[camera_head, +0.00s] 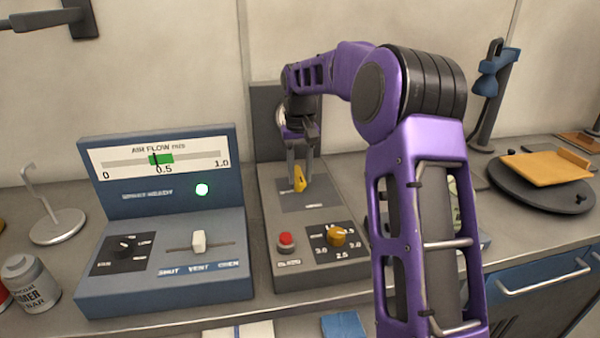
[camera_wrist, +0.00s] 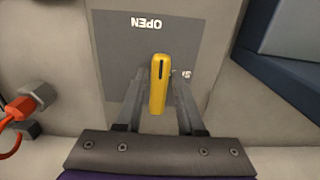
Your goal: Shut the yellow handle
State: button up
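The yellow handle (camera_head: 299,184) sits on a dark plate on top of the grey console (camera_head: 270,232). In the wrist view the handle (camera_wrist: 158,86) stands in the middle of the plate (camera_wrist: 120,45), with its dark slot mark towards the upside-down OPEN label (camera_wrist: 146,22). A second label at the right of the handle is mostly hidden by a finger. My gripper (camera_head: 300,178) points down over the handle. In the wrist view its fingers (camera_wrist: 158,98) are apart, one on each side of the handle, with a gap visible on both sides.
A red button (camera_head: 286,242) and an orange knob (camera_head: 337,236) sit in front of the handle. A dark round stand (camera_head: 530,195) is at right.

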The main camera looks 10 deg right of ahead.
grip_shut()
jog(key=shift+r+m+p, duration=0.1)
jog(key=shift+m+p, duration=0.2)
jog(key=shift+a+r+m+p, duration=0.1)
jog(key=shift+a+m+p, duration=0.1)
jog(key=shift+m+p, duration=0.6)
jog(key=m+p, duration=0.2)
jog(key=m, duration=0.1)
jog(key=m+p, duration=0.1)
jog(key=m, duration=0.1)
jog(key=shift+w+a, duration=0.25)
jog(key=shift+a, duration=0.1)
jog(key=m, duration=0.1)
jog(key=m+p, duration=0.1)
jog(key=m, duration=0.1)
jog(key=m+p, duration=0.1)
jog(key=m, duration=0.1)
jog(key=shift+w+a, duration=0.2)
jog(key=shift+w, duration=0.05)
jog(key=m, duration=0.5)
jog(key=shift+w+a+m, duration=0.1)
jog(key=shift+w+m, duration=0.2)
jog(key=shift+w, duration=0.1)
